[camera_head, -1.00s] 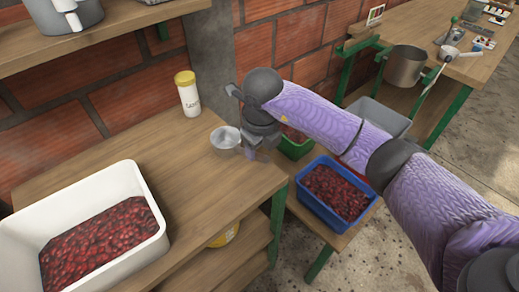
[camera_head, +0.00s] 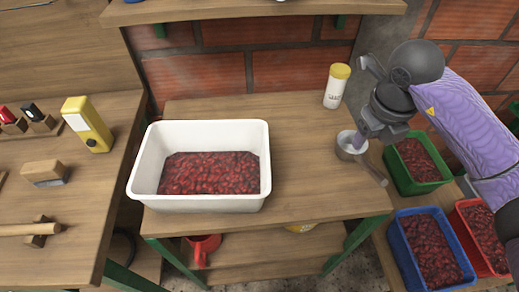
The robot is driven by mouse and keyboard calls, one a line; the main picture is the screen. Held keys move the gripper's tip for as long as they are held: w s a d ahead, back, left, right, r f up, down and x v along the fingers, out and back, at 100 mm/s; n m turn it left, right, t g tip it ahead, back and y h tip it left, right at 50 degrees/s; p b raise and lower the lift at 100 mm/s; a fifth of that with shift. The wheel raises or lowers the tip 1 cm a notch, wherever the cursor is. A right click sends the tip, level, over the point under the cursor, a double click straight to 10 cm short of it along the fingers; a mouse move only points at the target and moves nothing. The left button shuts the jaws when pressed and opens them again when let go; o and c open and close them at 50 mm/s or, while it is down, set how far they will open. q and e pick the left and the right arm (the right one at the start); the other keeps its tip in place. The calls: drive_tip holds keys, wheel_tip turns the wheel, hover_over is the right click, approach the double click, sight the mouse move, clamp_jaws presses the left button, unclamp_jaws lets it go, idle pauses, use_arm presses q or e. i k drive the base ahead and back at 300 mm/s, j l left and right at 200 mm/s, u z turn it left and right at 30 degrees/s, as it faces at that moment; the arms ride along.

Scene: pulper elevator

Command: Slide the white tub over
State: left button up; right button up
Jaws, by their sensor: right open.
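The white tub (camera_head: 200,203), a rectangular open tub with red coffee cherries (camera_head: 209,174) inside, sits upright at the left end of the middle wooden table (camera_head: 310,195). Its left rim reaches over the gap beside the left bench. My right gripper (camera_head: 363,138) is open, pointing down at the table's right end, well to the right of the tub and not touching it. The gripper is over or beside a small metal pan (camera_head: 345,148); whether they touch cannot be told. My left gripper is not in view.
A yellow-lidded white jar (camera_head: 336,88) stands at the back right. Blue (camera_head: 408,256), green (camera_head: 398,178) and red crates of cherries are lower right. The left bench (camera_head: 60,205) holds a yellow device (camera_head: 88,125) and wooden-handled tools. The table between tub and pan is clear.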

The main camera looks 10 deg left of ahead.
sight(196, 167)
drive_tip(key=u, duration=0.8)
